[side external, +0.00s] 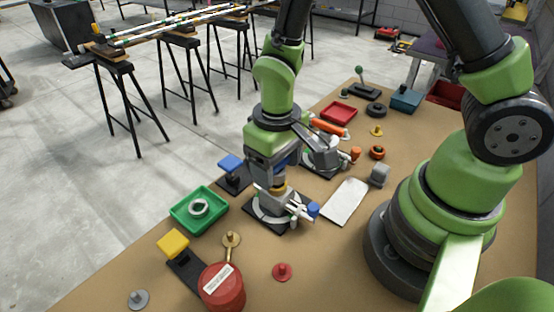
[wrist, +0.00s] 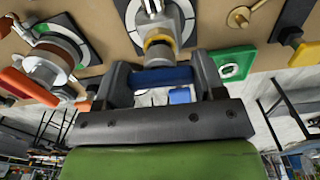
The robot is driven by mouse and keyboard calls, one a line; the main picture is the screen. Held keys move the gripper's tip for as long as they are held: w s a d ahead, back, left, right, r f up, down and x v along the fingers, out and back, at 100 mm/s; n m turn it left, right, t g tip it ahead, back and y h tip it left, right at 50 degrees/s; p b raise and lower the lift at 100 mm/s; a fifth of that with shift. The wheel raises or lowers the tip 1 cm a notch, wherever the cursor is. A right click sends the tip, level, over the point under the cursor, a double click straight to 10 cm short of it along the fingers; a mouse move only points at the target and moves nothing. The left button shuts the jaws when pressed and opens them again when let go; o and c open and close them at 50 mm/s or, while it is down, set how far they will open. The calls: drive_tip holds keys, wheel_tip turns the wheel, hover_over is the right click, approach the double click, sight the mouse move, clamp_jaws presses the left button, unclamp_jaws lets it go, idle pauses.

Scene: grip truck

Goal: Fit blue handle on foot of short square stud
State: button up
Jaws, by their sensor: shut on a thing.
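My gripper (wrist: 160,88) is shut on a blue handle (wrist: 163,76), a bar across its fingers. In the side view my gripper (side external: 278,172) is upright above a grey valve-like fitting (side external: 268,207) on a black base. The fitting has a yellow ring (side external: 278,187), which also shows in the wrist view (wrist: 158,40). A grey neck (wrist: 158,56) lies between ring and handle in the picture. The handle is close to the fitting's top; I cannot tell whether they touch. The square stud cannot be made out.
An orange-handled fitting (side external: 326,158) stands close behind. A blue-topped stand (side external: 231,165) and green tray (side external: 199,210) are left. A blue knob (side external: 313,211) sticks out at the fitting's right. A red canister (side external: 222,288) is in front; a pale plate (side external: 345,202) lies right.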

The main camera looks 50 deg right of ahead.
drive_tip(key=shift+f, duration=0.6)
idle(1.1)
drive_tip(key=o, duration=1.2)
drive_tip(key=shift+c, duration=0.2)
drive_tip(key=shift+r, duration=0.15)
drive_tip(key=shift+r, duration=3.65)
drive_tip(key=shift+r, duration=0.3)
drive_tip(key=s+d+r+m+t+y, duration=0.1)
drive_tip(key=s+d+r+t, duration=0.1)
drive_tip(key=s+r, duration=0.3)
drive_tip(key=s+d+r+m+t+y, duration=0.1)
drive_tip(key=s+r+t, duration=0.4)
drive_tip(key=r, duration=0.5)
drive_tip(key=shift+s+d+r+m, duration=0.3)
drive_tip(key=shift+s+d+m, duration=0.1)
drive_tip(key=shift+m, duration=0.4)
